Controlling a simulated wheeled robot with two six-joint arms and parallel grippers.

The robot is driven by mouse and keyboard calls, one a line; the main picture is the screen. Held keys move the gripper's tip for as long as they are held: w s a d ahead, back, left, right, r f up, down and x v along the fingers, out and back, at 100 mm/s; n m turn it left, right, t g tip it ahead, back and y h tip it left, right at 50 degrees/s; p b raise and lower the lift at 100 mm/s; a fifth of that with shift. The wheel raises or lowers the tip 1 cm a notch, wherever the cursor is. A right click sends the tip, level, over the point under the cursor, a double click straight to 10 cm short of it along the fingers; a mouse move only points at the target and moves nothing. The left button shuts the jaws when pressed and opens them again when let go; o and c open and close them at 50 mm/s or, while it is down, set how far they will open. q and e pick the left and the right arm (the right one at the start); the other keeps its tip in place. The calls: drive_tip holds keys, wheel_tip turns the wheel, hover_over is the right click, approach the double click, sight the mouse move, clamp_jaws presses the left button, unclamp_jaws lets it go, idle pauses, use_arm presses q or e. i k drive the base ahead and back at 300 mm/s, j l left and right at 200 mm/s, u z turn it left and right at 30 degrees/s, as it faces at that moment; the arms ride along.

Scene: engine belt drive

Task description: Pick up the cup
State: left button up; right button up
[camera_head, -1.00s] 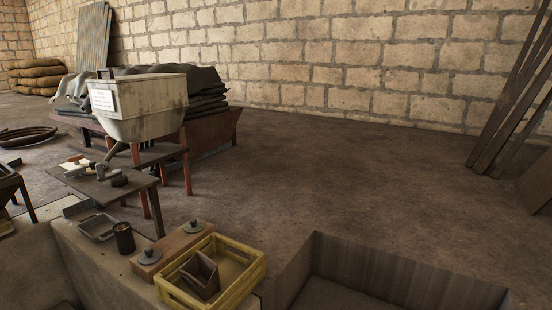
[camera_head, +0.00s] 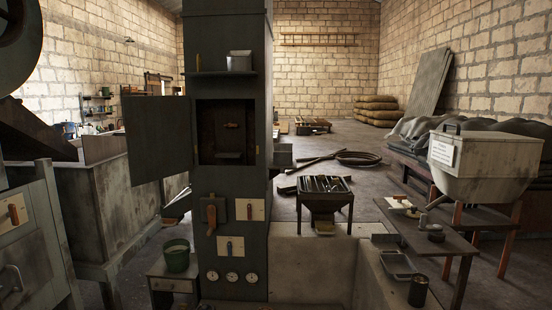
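A small dark cylindrical vessel (camera_head: 418,290), which looks like a cup, stands upright on the low ledge at the lower right. A shallow metal tray (camera_head: 398,265) lies just behind it. A green bucket-like vessel (camera_head: 177,256) stands on a small stand at the lower left. A small metal container (camera_head: 240,61) sits on the shelf of the dark column. I cannot tell for certain which of these the task calls the cup. Neither of my grippers shows in the view.
A tall dark column (camera_head: 232,268) with an open door (camera_head: 157,140), gauges and levers stands in the middle. A hopper (camera_head: 490,165) and a small table (camera_head: 430,238) are at right. A slotted stand (camera_head: 325,203) is near the centre.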

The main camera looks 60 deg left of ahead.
sight(282, 153)
drive_tip(key=u, duration=1.85)
drive_tip(key=i+j, duration=0.3)
drive_tip(key=i, duration=0.2)
drive_tip(key=i+j+u, duration=0.1)
drive_tip(key=i+j, duration=0.2)
drive_tip(key=i, duration=0.25)
drive_tip(key=i+j, duration=0.3)
drive_tip(key=i, duration=0.2)
drive_tip(key=i+j, duration=0.25)
drive_tip(key=i, duration=0.3)
drive_tip(key=k+j+u, duration=0.05)
